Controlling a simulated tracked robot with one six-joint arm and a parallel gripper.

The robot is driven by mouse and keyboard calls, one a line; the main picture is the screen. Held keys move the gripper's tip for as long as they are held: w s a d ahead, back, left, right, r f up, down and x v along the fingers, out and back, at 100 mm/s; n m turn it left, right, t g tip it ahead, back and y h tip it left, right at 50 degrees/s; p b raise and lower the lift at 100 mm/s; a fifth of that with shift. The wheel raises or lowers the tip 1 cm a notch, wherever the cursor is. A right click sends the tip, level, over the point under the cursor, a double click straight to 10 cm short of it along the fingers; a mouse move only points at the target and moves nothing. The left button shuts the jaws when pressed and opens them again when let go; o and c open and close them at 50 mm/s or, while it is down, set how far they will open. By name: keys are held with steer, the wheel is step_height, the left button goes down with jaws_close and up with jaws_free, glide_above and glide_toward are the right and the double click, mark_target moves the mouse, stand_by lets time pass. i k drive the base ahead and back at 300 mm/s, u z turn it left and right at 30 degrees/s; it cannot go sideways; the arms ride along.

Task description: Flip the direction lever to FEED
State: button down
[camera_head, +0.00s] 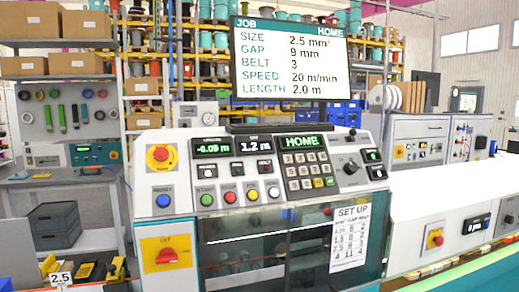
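The machine's sloped control panel (250,170) fills the middle of the view. A black rotary control (350,167) with a pale mark sits at its upper right, and a small dark knob or stub (352,132) stands above it. I cannot tell whether either one is the direction lever, and no FEED label is readable. The small displays read -0.09 m (212,148), 1.2 m (252,145) and HOME (300,142). My gripper is not in view.
A screen (290,60) above the panel shows job settings. A red emergency button (161,157), coloured push buttons (229,197) and a red rotary switch (167,256) are on the machine. A white machine section (430,215) extends right. Yellow-and-black items (90,270) stand lower left.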

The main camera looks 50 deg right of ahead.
mark_target(352, 132)
steer(key=z, duration=1.95)
